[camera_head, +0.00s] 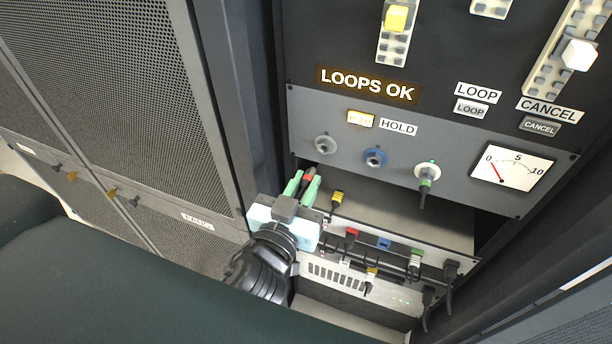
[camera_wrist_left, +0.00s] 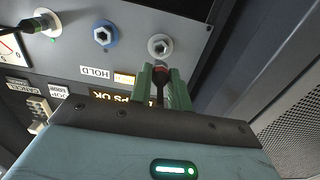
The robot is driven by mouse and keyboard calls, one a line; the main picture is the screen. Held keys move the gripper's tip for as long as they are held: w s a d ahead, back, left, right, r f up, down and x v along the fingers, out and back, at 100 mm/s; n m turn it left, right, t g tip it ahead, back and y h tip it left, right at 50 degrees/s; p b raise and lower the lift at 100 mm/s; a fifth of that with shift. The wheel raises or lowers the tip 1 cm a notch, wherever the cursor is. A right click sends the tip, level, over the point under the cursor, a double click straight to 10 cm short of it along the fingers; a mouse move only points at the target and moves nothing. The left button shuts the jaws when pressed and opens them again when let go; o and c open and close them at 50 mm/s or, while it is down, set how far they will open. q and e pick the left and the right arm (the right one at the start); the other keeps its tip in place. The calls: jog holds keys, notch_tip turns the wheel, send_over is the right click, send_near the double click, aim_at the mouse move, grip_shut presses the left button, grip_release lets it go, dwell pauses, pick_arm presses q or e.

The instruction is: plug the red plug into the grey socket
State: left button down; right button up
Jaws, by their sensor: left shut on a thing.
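My left gripper (camera_head: 307,179) has green fingers and is shut on the red plug (camera_head: 308,176), which sits between the fingertips. The red plug (camera_wrist_left: 161,72) also shows between the fingers in the left wrist view, with a dark body below its red band. The grey socket (camera_head: 325,145) is on the grey panel, above and slightly right of the gripper in the head view. In the left wrist view the grey socket (camera_wrist_left: 160,46) is just beyond the plug's end, with nothing in it. The plug looks apart from the socket; the exact gap is unclear. My right gripper is not in view.
A blue socket (camera_head: 375,157) is right of the grey one. A green-banded plug (camera_head: 426,174) sits in a white socket farther right. A dial (camera_head: 511,168) is at the panel's right. Below is a shelf unit (camera_head: 345,274) with several coloured plugs and cables.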

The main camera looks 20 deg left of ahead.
aim_at(312, 173)
pick_arm(q)
jog(key=shift+s, duration=0.3)
jog(key=shift+w, duration=1.2)
jog(key=shift+w+d, duration=0.1)
jog(key=shift+w, duration=1.75)
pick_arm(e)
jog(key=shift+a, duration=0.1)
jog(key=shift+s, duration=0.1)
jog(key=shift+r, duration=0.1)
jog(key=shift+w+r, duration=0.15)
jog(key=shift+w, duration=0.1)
pick_arm(q)
jog(key=shift+w, duration=0.5)
